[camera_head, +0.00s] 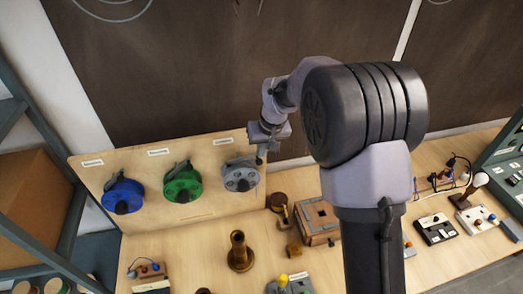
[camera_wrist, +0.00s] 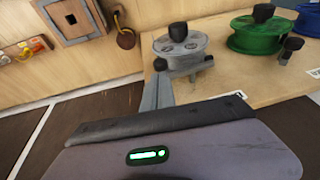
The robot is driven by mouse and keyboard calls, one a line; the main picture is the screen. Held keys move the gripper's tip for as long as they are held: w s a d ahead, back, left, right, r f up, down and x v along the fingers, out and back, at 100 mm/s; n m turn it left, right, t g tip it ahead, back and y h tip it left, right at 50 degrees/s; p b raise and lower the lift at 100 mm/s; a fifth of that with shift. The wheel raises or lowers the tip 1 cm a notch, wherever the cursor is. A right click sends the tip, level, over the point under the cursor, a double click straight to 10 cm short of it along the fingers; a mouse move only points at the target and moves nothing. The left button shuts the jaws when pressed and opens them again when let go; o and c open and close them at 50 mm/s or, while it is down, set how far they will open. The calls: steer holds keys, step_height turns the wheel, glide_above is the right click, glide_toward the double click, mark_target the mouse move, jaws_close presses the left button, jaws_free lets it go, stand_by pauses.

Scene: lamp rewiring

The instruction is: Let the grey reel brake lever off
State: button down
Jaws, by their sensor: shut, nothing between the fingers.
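The grey reel (camera_head: 241,176) hangs on the upright wooden board, right of the other two reels. It also shows at the top middle of the wrist view (camera_wrist: 181,46). Its brake lever (camera_wrist: 187,66) seems to be the grey bar with a dark knob at the reel's edge; its exact position is hard to read. My gripper (camera_head: 260,159) is at the upper right edge of the grey reel. In the wrist view its fingers (camera_wrist: 164,80) are shut and empty, with the tips close to the lever's knob. I cannot tell whether they touch it.
A green reel (camera_head: 183,184) and a blue reel (camera_head: 123,196) hang to the left on the same board (camera_head: 210,207). On the bench below stand a brass lamp base (camera_head: 240,257) and a wooden box (camera_head: 316,222). A shelf frame (camera_head: 40,120) stands at the left.

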steer(key=shift+w+f, duration=0.2)
steer(key=shift+f, duration=0.3)
steer(key=shift+s, duration=0.1)
steer(key=shift+r, duration=0.1)
